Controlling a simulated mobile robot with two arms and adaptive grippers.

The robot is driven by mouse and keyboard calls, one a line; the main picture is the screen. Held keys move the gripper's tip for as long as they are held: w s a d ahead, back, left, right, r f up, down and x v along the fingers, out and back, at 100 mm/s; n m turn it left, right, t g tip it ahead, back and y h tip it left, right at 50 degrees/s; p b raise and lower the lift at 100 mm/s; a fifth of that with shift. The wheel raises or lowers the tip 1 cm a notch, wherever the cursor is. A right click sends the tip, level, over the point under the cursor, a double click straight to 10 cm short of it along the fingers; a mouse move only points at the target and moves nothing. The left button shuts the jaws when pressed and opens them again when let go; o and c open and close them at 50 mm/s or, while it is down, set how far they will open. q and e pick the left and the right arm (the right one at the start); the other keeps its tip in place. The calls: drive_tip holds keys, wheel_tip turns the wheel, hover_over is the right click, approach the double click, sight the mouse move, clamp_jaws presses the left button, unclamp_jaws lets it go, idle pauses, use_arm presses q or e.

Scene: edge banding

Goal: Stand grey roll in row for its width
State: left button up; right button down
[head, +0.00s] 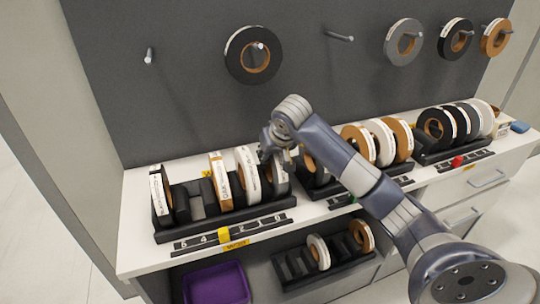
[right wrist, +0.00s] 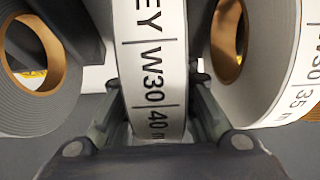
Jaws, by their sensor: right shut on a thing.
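My right gripper (head: 275,150) is shut on a grey roll (head: 280,178), at the right end of the left desk rack (head: 222,220). In the right wrist view the roll's label (right wrist: 156,70) reads "EY W30 40 m", and a finger of the gripper (right wrist: 155,125) lies on each side. The roll is upright beside a white roll (head: 243,160); whether its bottom rests in the rack is hidden. That rack also holds a brown roll (head: 215,168) and a white-labelled roll (head: 156,200) at its left end, with empty slots between. My left gripper is out of view.
A number rail with a yellow marker (head: 225,236) runs before the rack. Neighbouring racks to the right hold several rolls, close to my arm. A lower shelf carries another rack (head: 290,272) and a purple bin (head: 218,284). Rolls hang on the wall pegs, including a black one (head: 238,65).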

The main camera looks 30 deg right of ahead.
drive_tip(key=shift+f+b, duration=0.25)
drive_tip(key=shift+b, duration=0.1)
drive_tip(key=c, duration=1.3)
unclamp_jaws()
drive_tip(key=shift+r+p, duration=0.35)
drive_tip(key=shift+r, duration=0.2)
drive_tip(key=b+v, duration=0.1)
drive_tip(key=v, duration=1)
drive_tip(key=shift+s+a+r, duration=0.1)
drive_tip(key=shift+s+r, duration=0.1)
drive_tip(key=shift+s, duration=0.1)
